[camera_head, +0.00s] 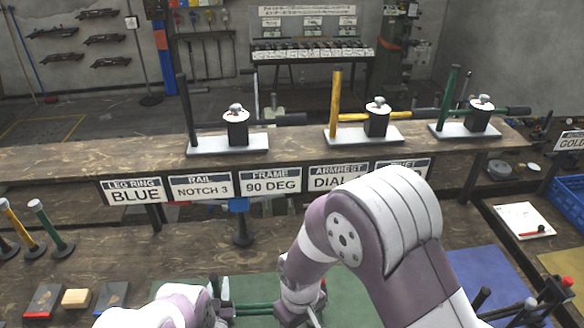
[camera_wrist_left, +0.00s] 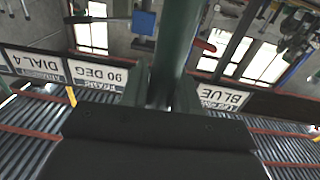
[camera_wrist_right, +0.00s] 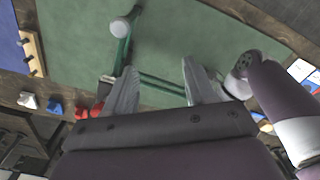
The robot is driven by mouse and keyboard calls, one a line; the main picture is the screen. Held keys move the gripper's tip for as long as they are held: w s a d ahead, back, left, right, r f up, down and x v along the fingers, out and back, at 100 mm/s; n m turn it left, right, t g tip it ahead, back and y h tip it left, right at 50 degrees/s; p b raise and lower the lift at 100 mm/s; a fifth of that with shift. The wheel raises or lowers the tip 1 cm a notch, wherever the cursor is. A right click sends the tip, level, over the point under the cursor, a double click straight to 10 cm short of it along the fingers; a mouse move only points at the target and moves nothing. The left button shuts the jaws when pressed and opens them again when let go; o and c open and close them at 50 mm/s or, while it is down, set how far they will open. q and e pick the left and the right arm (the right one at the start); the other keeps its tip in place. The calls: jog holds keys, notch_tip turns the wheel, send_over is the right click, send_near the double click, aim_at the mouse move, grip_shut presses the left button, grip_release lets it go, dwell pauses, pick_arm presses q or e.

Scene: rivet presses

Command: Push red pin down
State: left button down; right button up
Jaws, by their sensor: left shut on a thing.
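My left gripper (camera_wrist_left: 160,88) is shut on a dark green tube (camera_wrist_left: 180,40), which rises between its fingers in the left wrist view. My right gripper (camera_wrist_right: 158,85) is open above the green mat (camera_wrist_right: 200,30). A green bar frame (camera_wrist_right: 160,82) with a white round cap (camera_wrist_right: 122,27) shows beyond and between its fingers. The frame's green bars (camera_head: 255,308) show at the bottom of the head view, partly behind my arms. I cannot single out a red pin for sure. Small red pieces (camera_wrist_right: 88,112) show beside the right gripper's left finger in the right wrist view.
A raised shelf (camera_head: 300,150) holds three presses with black, yellow and green handles. Signs hang below it, such as BLUE (camera_head: 135,192) and 90 DEG (camera_head: 270,184). A white card (camera_head: 524,220) with a small red-and-black item lies right. Red (camera_head: 43,300) and blue plates lie left.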

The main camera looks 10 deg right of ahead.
jog(key=w+d+f+t+y, duration=0.1)
jog(key=w+d+f+t, duration=0.4)
jog(key=d, duration=0.5)
jog(key=w+d+f+t+y, duration=0.1)
jog(key=w+d+f+t, duration=0.1)
jog(key=w+d+f, duration=0.6)
jog(key=s+a+r+n+t+y, duration=0.25)
jog(key=s+r+t+y, duration=0.35)
jog(key=s+r+y, duration=0.3)
jog(key=shift+y, duration=0.5)
jog(key=x, duration=1.2)
jog(key=shift+w+a, duration=0.15)
jog(key=shift+w, duration=0.15)
